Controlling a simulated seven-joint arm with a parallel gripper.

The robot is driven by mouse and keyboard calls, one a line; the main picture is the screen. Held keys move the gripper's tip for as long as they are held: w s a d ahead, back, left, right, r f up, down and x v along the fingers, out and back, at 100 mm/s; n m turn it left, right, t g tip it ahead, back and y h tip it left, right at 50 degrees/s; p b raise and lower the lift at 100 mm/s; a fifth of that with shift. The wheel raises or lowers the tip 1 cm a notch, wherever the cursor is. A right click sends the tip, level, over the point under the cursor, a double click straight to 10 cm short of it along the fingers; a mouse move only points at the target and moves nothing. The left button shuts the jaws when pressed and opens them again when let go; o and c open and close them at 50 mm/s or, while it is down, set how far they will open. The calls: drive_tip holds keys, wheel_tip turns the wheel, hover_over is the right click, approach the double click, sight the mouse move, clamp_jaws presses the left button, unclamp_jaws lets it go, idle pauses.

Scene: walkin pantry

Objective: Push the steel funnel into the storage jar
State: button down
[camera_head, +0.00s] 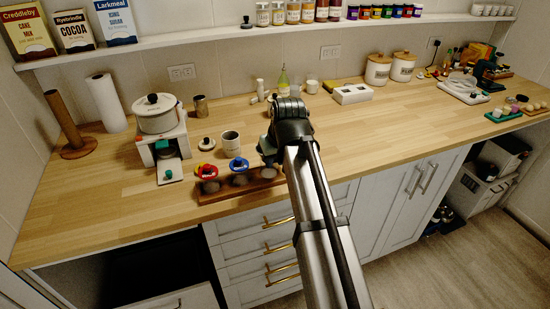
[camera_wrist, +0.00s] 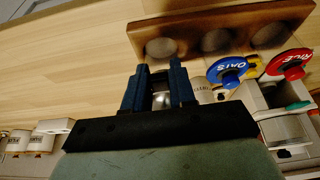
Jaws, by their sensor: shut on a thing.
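My gripper (camera_wrist: 160,82) is shut on a small shiny steel piece, seen between its two dark fingers in the wrist view; I take it to be the steel funnel (camera_wrist: 161,99). Most of it is hidden by the fingers. In the head view my gripper (camera_head: 268,150) is at the right end of the wooden rack (camera_head: 233,191), close above its third place. The storage jar there is hidden or too small to make out. The rack has three round greyish openings, and the fingers point toward the one at the left in the wrist view.
The rack lies near the counter's front edge.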

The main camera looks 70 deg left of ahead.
drive_tip(key=shift+f, duration=0.5)
idle(0.3)
drive_tip(key=c, duration=0.8)
unclamp_jaws()
drive_tip(key=shift+c, duration=0.2)
drive_tip(key=shift+o, duration=0.4)
drive_tip(key=o, duration=0.4)
drive_tip(key=shift+r, duration=0.1)
drive_tip(key=shift+r, duration=3.4)
